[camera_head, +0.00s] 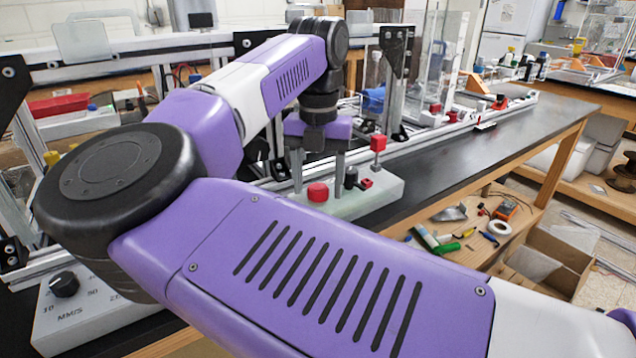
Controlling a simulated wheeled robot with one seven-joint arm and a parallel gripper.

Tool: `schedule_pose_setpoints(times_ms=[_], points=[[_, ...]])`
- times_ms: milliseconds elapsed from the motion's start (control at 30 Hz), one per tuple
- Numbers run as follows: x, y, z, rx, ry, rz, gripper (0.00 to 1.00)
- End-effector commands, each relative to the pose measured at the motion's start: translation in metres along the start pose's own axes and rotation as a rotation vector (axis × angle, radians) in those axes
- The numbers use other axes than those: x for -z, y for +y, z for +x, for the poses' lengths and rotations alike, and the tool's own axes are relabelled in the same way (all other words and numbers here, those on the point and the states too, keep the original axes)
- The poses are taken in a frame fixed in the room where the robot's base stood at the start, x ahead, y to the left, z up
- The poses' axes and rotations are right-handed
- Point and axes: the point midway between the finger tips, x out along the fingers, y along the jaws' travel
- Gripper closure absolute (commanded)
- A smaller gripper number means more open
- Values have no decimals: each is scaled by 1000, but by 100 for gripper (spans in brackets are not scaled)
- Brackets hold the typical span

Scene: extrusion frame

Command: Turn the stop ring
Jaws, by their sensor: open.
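A pale box (372,201) on the dark bench carries a round red knob (317,192). No separate stop ring can be told apart from this knob at this size. My gripper (318,180) points down over the left part of the box, with its two grey fingers spread apart and nothing seen held between them. In the picture the red knob lies between the fingertips, low down. Whether the fingers are around it or behind it, and whether they touch it, I cannot tell. My own arm fills much of the foreground and hides part of the bench.
On the same box stand a black knob (351,177), a small red part (366,183) and a red block on a post (378,143). A speed-dial box (95,308) sits lower left. Aluminium rails run behind.

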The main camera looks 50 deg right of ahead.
Motion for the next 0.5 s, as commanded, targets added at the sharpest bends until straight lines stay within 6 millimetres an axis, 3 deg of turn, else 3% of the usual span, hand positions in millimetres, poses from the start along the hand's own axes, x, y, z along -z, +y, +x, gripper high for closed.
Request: schedule_pose_setpoints(times_ms=[233,500], points=[[0,0,1,0,0,0,43],[0,0,0,1,-1,0,96]])
